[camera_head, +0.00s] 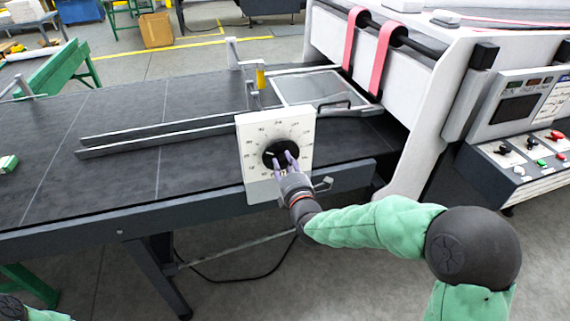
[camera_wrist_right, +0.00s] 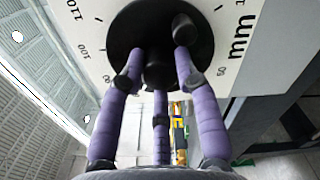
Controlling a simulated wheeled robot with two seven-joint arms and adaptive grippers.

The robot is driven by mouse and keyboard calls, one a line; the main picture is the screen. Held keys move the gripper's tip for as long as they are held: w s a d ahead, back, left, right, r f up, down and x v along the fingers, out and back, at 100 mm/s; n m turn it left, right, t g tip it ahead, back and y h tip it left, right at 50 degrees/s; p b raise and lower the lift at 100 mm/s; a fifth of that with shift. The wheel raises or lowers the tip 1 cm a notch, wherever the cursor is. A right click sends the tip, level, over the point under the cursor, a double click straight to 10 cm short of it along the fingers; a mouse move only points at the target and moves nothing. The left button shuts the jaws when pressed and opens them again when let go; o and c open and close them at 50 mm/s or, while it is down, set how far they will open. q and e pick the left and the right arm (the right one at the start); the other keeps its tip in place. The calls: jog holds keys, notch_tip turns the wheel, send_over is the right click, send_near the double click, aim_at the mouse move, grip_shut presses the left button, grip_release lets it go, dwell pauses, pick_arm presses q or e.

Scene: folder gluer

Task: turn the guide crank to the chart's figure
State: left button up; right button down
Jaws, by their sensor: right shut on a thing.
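The guide crank is a black round disc with a knob (camera_head: 282,155), on a white dial plate (camera_head: 249,141) with a ring of printed figures, at the table's front edge. My right gripper (camera_head: 288,160) is shut on the crank from the front. In the right wrist view its purple fingers close around the black hub (camera_wrist_right: 159,72), and the crank's knob (camera_wrist_right: 185,28) sticks out at upper right of the hub. Figures such as 110 and 100 and the letters "mm" show on the plate there. I cannot read which figure the crank points to. My left gripper is out of view.
Two grey guide rails (camera_head: 160,135) lie across the dark table (camera_head: 60,180). The white machine with pink belts (camera_head: 384,45) stands at the right, with a control panel (camera_head: 525,155) and a sheet (camera_head: 554,98) too small to read. A small latch handle sits right of the dial.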

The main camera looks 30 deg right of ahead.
jog(key=shift+a+f, duration=0.1)
jog(key=c, duration=0.9)
grip_release()
jog(key=v, duration=1.2)
